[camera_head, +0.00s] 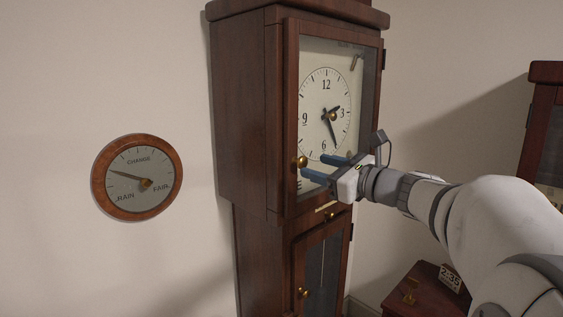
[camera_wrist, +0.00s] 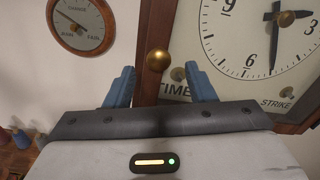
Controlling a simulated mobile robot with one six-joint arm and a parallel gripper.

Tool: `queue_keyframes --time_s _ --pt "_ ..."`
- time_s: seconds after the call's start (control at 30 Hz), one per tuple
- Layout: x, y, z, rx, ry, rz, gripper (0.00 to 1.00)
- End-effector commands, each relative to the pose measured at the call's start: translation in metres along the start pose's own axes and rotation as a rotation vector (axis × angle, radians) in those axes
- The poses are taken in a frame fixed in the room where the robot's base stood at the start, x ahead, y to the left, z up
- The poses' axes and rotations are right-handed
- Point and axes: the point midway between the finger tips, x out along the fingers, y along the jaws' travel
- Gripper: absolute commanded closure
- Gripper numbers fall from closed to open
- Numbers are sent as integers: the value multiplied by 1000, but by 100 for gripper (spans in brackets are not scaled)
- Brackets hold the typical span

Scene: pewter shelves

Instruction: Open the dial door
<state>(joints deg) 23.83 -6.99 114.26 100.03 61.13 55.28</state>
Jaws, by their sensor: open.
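The dial door (camera_head: 291,110) is the glazed, wood-framed door over the clock face of a tall dark wooden clock. It looks shut. Its small brass knob (camera_head: 302,161) sits low on the left side of the frame. In the wrist view the brass knob (camera_wrist: 158,62) shows just beyond and between the fingertips. My gripper (camera_head: 325,167) is open, with two blue fingers pointing at the door near the knob. In the wrist view my gripper (camera_wrist: 160,80) has nothing between its fingers that I can see it grasp; whether a finger touches the knob I cannot tell.
A round barometer (camera_head: 137,178) hangs on the wall to the left. A lower door with a brass knob (camera_head: 303,293) is below the dial. A small wooden table (camera_head: 425,292) with a digital clock (camera_head: 451,278) stands at lower right. Another dark cabinet (camera_head: 541,135) is at far right.

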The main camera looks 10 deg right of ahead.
Motion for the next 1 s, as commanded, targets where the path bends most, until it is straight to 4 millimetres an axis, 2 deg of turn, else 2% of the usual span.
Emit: queue_keyframes --time_s 0.1,0.23,0.6,1.0 --pt "20 1 1 1 1 4 50" --pt "33 1 1 -1 1 2 50" --pt "38 1 0 -3 2 2 51" --pt "38 2 0 -3 1 3 84"
